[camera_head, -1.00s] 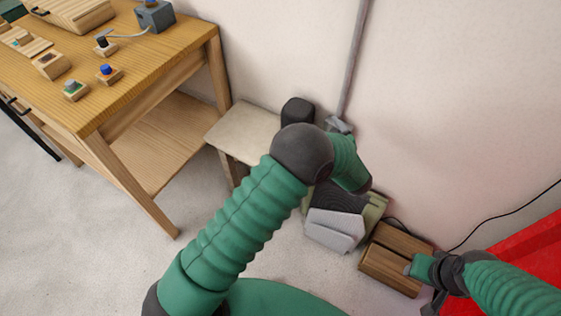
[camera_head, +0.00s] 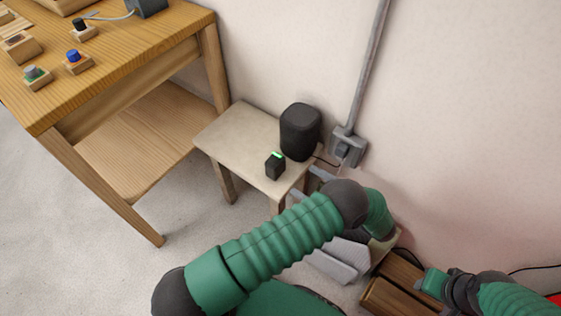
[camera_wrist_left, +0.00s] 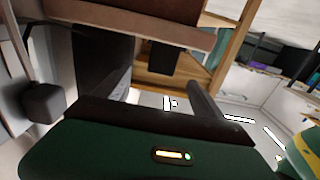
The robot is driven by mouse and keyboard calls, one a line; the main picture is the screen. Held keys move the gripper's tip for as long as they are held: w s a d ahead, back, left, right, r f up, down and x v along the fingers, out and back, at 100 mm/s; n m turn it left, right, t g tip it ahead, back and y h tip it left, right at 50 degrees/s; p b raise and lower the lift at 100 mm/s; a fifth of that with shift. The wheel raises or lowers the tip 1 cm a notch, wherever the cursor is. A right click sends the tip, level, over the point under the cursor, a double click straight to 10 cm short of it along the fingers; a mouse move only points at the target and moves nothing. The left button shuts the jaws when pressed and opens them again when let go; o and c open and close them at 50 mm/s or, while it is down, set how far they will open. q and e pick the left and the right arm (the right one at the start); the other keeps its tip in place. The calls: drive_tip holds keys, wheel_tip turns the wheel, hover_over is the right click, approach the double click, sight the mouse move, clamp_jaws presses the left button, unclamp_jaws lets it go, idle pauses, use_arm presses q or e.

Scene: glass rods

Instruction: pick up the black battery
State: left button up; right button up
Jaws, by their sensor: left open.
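The black battery (camera_head: 275,167), a small upright block with a green light on top, stands on the pale stool (camera_head: 235,135) near its front edge. The wrist view seems turned upside down; there the battery (camera_wrist_left: 165,58) juts from the brown stool edge. My left gripper (camera_head: 301,181) is open, its grey fingers just right of and below the battery in the head view, partly hidden by my arm. Nothing is between the fingers. My right gripper, at the lower right, is too unclear to judge.
A larger black speaker-like object (camera_head: 300,131) stands behind the battery on the stool. A grey wall box with conduit (camera_head: 347,145) is to its right. A wooden workbench (camera_head: 130,75) stands left. A wooden box (camera_head: 385,296) lies on the floor.

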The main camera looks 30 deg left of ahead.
sight(268, 159)
use_arm(q)
drive_tip(key=a+b, duration=0.1)
drive_tip(key=a, duration=0.4)
drive_tip(key=a+b, duration=0.1)
drive_tip(key=a, duration=0.3)
drive_tip(key=a+b, duration=0.1)
drive_tip(key=a, duration=0.4)
drive_tip(key=shift+w+a+r+b, duration=0.1)
drive_tip(key=shift+w+a+b, duration=0.2)
drive_tip(key=shift+b, duration=0.1)
drive_tip(key=shift+a, duration=0.25)
drive_tip(key=shift+r, duration=0.1)
clamp_jaws()
drive_tip(key=shift+r, duration=0.1)
wheel_tip(268, 159, up, 4)
drive_tip(key=p, duration=0.3)
drive_tip(key=s+d+p, duration=0.3)
drive_tip(key=s+d, duration=0.1)
drive_tip(key=s, duration=0.3)
drive_tip(key=s+d+p, duration=0.2)
drive_tip(key=s+d, duration=0.1)
drive_tip(key=s, duration=0.4)
drive_tip(key=w+d+r+m+t+h, duration=0.4)
drive_tip(key=w+d+r+m+t, duration=0.3)
drive_tip(key=t, duration=0.3)
wheel_tip(268, 159, up, 20)
drive_tip(key=p, duration=2.7)
drive_tip(key=shift+d, duration=0.15)
